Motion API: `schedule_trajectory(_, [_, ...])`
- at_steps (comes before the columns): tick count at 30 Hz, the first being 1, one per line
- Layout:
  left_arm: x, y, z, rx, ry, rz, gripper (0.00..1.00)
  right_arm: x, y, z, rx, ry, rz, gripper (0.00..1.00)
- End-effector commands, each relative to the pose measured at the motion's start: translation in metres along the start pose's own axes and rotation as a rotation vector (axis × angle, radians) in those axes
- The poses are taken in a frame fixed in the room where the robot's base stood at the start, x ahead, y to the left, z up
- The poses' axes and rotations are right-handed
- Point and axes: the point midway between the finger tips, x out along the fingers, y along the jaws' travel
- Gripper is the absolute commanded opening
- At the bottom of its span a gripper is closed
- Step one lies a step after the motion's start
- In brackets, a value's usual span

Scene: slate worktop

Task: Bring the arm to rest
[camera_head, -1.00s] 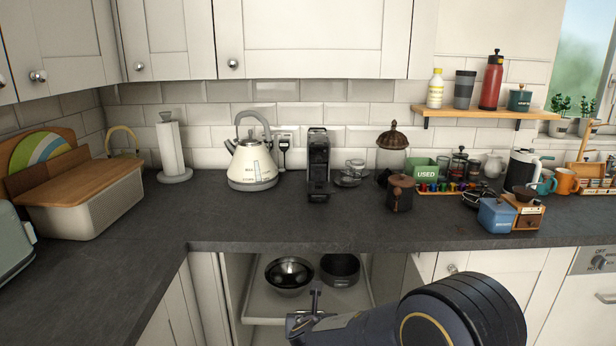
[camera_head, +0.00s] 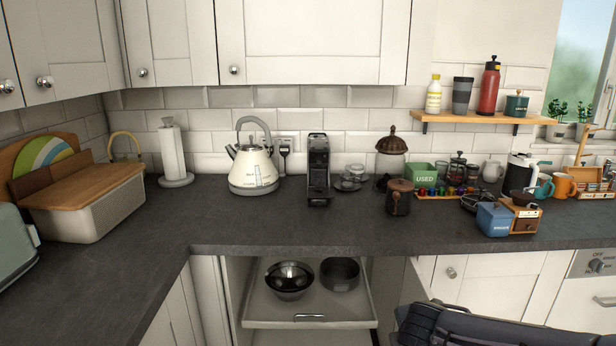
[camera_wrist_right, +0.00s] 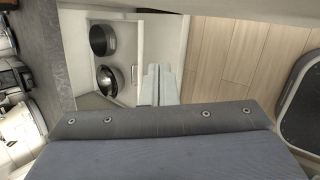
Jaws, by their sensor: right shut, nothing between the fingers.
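My right arm shows at the lower right of the head view, where its dark links run off the bottom edge. My right gripper (camera_wrist_right: 158,72) shows in the right wrist view as two pale fingers side by side, shut and empty. It is in the air, over the floor side of the pulled-out drawer in that view, with nothing seen touching it. My left gripper is in neither view.
The white drawer (camera_head: 309,322) stands pulled out below the worktop (camera_head: 270,228), holding a shiny bowl (camera_head: 289,279) and a dark pot (camera_head: 340,273). A kettle (camera_head: 253,170), coffee machine (camera_head: 318,170) and blue box (camera_head: 494,218) stand on top. Wooden floor (camera_wrist_right: 225,50) lies clear.

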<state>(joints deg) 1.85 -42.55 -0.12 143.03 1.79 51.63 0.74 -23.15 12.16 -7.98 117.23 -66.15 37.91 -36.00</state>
Motion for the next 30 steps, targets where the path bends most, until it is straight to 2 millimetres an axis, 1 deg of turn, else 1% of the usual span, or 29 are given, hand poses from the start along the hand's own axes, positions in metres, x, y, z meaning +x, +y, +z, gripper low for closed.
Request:
schedule_trajectory(1, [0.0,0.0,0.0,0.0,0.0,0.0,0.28,-0.018,-0.021,0.022,0.2,0.013,-0.039,0.0])
schedule_trajectory(2, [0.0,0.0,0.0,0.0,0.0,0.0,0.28,-0.028,-0.034,0.03,0.319,0.025,-0.067,0.0])
schedule_trajectory(3, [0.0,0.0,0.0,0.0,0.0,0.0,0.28,-0.041,-0.052,0.039,0.475,0.04,-0.106,0.0])
schedule_trajectory(6, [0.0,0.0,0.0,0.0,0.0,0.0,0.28,-0.072,-0.095,0.049,0.84,0.082,-0.197,0.0])
schedule_trajectory(9, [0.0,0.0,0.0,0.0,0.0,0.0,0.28,-0.097,-0.127,0.046,1.128,0.124,-0.275,0.0])
schedule_trajectory(12, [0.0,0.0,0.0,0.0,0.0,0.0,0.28,-0.116,-0.149,0.038,1.347,0.164,-0.338,0.0])
schedule_trajectory(15, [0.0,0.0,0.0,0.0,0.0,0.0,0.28,-0.132,-0.166,0.028,1.525,0.203,-0.392,0.0])
schedule_trajectory(21, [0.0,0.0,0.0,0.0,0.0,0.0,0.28,-0.156,-0.189,0.007,1.815,0.28,-0.49,0.0])
schedule_trajectory(22, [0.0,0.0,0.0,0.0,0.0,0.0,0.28,-0.159,-0.191,0.004,1.854,0.293,-0.504,0.0])
schedule_trajectory(23, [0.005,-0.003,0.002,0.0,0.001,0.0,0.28,-0.156,-0.197,0.0,1.878,0.298,-0.516,0.0])
schedule_trajectory(24, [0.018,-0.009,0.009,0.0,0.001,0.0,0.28,-0.142,-0.204,-0.004,1.869,0.294,-0.518,0.0])
schedule_trajectory(30, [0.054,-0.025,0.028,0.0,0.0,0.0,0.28,-0.108,-0.228,-0.013,1.874,0.292,-0.521,0.0])
